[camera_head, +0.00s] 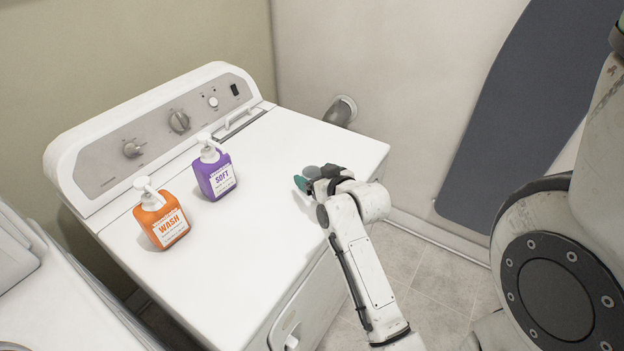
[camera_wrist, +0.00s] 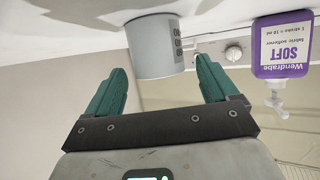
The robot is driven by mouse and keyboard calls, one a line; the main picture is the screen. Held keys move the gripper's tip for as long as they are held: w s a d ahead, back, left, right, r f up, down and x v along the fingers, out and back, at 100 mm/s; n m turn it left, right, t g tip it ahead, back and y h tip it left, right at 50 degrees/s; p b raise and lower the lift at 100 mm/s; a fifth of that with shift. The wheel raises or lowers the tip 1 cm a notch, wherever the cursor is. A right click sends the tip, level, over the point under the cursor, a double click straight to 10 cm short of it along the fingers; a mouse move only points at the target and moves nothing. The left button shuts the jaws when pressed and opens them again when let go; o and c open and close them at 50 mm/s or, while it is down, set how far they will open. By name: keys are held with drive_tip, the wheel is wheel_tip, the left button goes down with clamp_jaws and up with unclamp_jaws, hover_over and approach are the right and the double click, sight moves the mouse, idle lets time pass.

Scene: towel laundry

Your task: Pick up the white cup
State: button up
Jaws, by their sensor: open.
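The white cup (camera_wrist: 155,48) looks light grey and stands on the white machine top, with dark printed marks on its side. The wrist view shows it upside down, in line with the gap between the fingertips. In the head view only a small grey part of it (camera_head: 312,172) shows, mostly hidden by my gripper (camera_head: 305,182). My gripper (camera_wrist: 161,66) is open, its two teal fingers spread to either side of the cup near its rim. I cannot tell whether a finger touches it.
An orange WASH bottle (camera_head: 165,225) and a purple SOFT bottle (camera_head: 215,178) stand left of the cup on the machine (camera_head: 220,280). The purple one (camera_wrist: 283,45) also shows in the wrist view. The control panel (camera_head: 150,135) rises behind. The front middle of the top is clear.

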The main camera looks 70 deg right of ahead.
sight(310, 172)
drive_tip(key=shift+x, duration=1.4)
drive_tip(key=shift+s, duration=0.1)
drive_tip(key=c, duration=1)
drive_tip(key=shift+c, duration=0.2)
drive_tip(key=shift+r, duration=0.2)
